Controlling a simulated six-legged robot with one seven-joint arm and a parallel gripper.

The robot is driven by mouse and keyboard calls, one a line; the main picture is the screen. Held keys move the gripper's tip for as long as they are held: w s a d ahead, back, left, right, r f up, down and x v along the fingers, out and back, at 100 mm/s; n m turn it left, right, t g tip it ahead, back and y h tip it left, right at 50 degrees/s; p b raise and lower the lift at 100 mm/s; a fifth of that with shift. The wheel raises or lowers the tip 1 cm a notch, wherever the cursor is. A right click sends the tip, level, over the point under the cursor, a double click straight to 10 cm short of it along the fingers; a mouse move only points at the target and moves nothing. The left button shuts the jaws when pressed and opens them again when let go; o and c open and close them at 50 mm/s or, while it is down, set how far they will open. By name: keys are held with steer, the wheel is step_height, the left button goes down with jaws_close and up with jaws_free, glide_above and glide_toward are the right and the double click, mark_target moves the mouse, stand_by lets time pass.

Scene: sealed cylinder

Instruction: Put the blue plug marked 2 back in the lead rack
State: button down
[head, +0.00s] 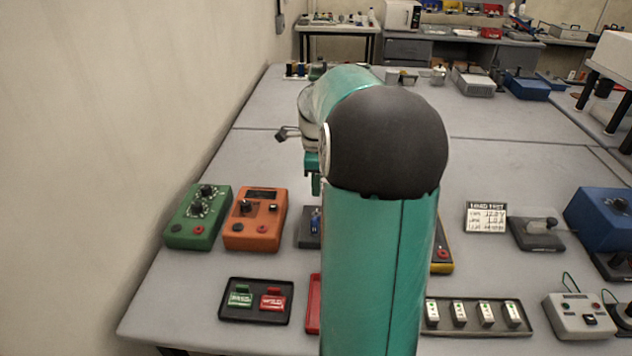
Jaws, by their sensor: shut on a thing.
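My gripper (315,184) shows in the head view just left of my large teal arm, pointing down; part of it is hidden by the arm. It is shut on the blue plug (315,220), a small blue piece with a pale mark just below the fingers. The plug's number is too small to read. A dark block (304,239) shows at the plug's lower end, half hidden by my arm. I cannot tell whether the plug is in it, touching it or above it, nor whether this block is the lead rack.
A green box (199,232) and an orange box (258,235) with knobs stand to the left. A black tray (231,309) with a green and a red piece lies in front. A printed card (485,218) and a blue box (605,214) are at right. The table behind is mostly clear.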

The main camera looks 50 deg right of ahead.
steer(key=shift+w+f, duration=0.15)
steer(key=shift+s, duration=0.25)
steer(key=shift+w+f, duration=0.15)
steer(key=shift+f, duration=2.7)
steer(key=shift+f, duration=0.2)
steer(key=c, duration=1.2)
jaws_free()
